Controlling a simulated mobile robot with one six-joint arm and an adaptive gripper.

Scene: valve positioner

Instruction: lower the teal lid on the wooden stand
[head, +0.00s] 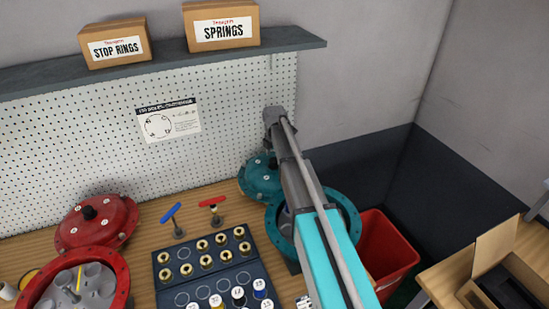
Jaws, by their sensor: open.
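The teal lid (257,178) is a round, domed disc with bolts around it. It stands raised at the back left of a teal round housing (349,212), and its right part is hidden behind my arm. A small dark part at its upper right edge may be its knob; I cannot tell. My arm crosses in front of the lid and housing and hides much of the housing's inside. The wooden stand under the housing cannot be made out clearly.
A red lid (115,212) stands open behind a red housing (122,281) at left. A dark tray (172,300) of brass parts lies between the housings, with blue (171,213) and red (212,202) T-handled tools behind it. A red bin (393,244) stands right.

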